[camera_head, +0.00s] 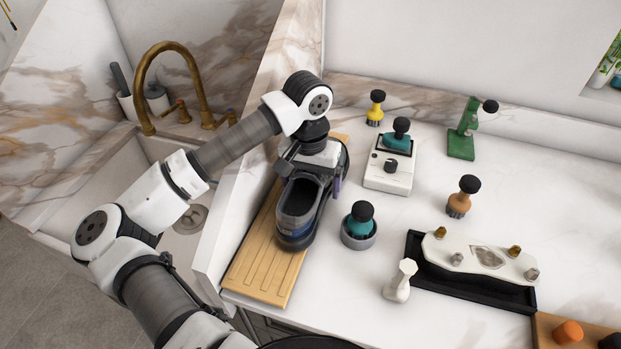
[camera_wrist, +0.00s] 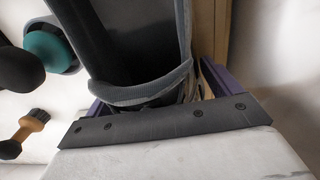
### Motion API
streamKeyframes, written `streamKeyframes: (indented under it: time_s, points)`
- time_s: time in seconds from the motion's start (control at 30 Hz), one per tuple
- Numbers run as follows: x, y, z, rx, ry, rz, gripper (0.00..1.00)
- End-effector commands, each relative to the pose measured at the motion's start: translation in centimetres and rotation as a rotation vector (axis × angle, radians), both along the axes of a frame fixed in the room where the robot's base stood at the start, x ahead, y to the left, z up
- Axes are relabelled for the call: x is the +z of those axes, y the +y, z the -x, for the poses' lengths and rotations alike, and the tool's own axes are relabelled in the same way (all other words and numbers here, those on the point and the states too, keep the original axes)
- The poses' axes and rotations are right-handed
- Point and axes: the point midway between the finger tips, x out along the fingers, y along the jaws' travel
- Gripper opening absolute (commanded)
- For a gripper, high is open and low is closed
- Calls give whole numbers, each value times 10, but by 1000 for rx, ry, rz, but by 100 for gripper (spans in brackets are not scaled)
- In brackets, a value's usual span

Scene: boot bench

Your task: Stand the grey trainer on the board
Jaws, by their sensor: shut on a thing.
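The grey trainer (camera_head: 293,226) is upright over the wooden board (camera_head: 258,272) in the head view, its opening facing up and its dark blue heel toward me. I cannot tell whether its sole touches the board. My gripper (camera_head: 310,178) is shut on the trainer's far end, with a purple finger showing on its right side. In the wrist view, the trainer (camera_wrist: 140,92) sits between the purple fingers of my gripper (camera_wrist: 155,95). The board also shows at the upper right there (camera_wrist: 206,30). My wrist hides part of the trainer's far end.
A teal brush in a grey cup (camera_head: 359,238) stands close right of the board. A white box (camera_head: 388,172) with another teal brush is behind it. A white stand (camera_head: 400,282) and a black tray (camera_head: 415,246) lie right. The sink (camera_head: 170,225) is left.

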Motion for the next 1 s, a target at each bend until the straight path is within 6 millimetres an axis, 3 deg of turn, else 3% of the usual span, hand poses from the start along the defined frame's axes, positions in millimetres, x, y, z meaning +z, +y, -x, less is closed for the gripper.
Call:
streamKeyframes:
  time_s: [0.27, 0.3, 0.37, 0.73, 1.0]
  points:
    - [-3, 0, 0, 0, -1, -1, 48]
    - [-3, 0, 0, 0, 0, 0, 92]
    - [-2, 0, 0, 0, 0, 0, 100]
    - [4, 0, -1, 0, -1, -1, 100]
    - [58, 1, -2, 0, -5, -4, 100]
